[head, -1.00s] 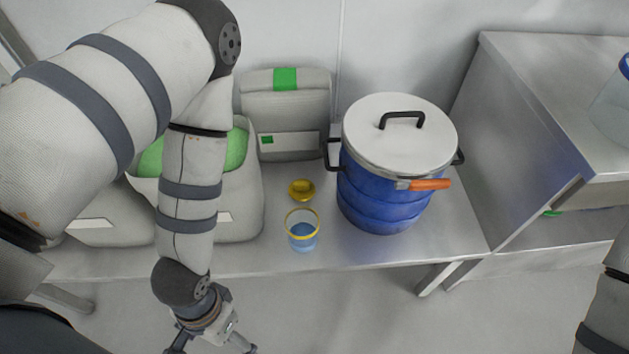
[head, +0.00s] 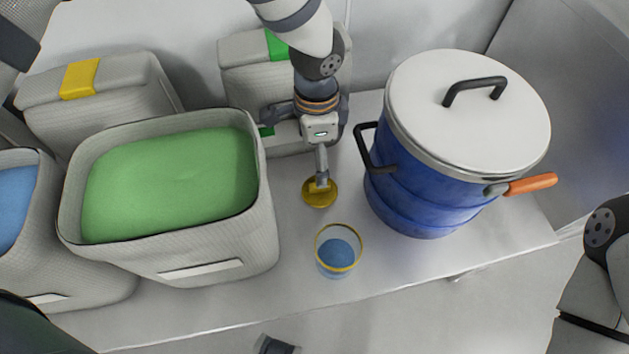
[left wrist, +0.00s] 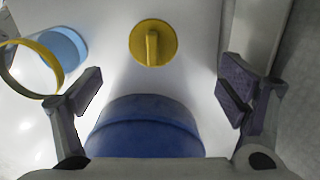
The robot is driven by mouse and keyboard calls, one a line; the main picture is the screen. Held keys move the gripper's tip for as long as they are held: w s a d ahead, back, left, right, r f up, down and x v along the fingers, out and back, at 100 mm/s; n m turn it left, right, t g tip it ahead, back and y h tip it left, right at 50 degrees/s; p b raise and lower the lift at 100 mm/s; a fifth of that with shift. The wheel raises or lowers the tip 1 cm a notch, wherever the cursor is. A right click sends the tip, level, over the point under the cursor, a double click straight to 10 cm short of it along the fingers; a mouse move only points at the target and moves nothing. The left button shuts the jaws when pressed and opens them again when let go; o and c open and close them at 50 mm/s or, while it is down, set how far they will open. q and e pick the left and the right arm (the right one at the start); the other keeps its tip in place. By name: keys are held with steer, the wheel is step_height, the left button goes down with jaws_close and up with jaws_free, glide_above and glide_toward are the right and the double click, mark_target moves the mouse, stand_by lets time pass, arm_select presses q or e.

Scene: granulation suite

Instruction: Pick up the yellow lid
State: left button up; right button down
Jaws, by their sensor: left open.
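The yellow lid (head: 320,193) is a small round disc with a raised bar handle, lying on the steel table. In the left wrist view the lid (left wrist: 168,42) shows whole, ahead of the gap between the fingers. My left gripper (head: 321,176) is just above and behind the lid in the head view, pointing down, with one finger overlapping it. In the left wrist view my left gripper (left wrist: 160,90) has its fingers wide apart with nothing between them. I cannot tell whether a finger touches the lid.
A clear cup (head: 338,262) with a yellow rim and blue contents stands in front of the lid. A blue drum (head: 415,205) with a white lid stands close on the right. A bin of green material (head: 245,240) stands on the left. Grey containers stand behind.

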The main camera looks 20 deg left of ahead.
mark_target(315, 197)
arm_select(q)
steer(key=f, duration=0.3)
steer(key=d+f+b, duration=0.1)
steer(key=f, duration=0.6)
steer(key=shift+s+d+f+b, duration=0.25)
steer(key=shift+f+b, duration=0.05)
steer(key=shift+f, duration=0.05)
steer(key=c, duration=1.1)
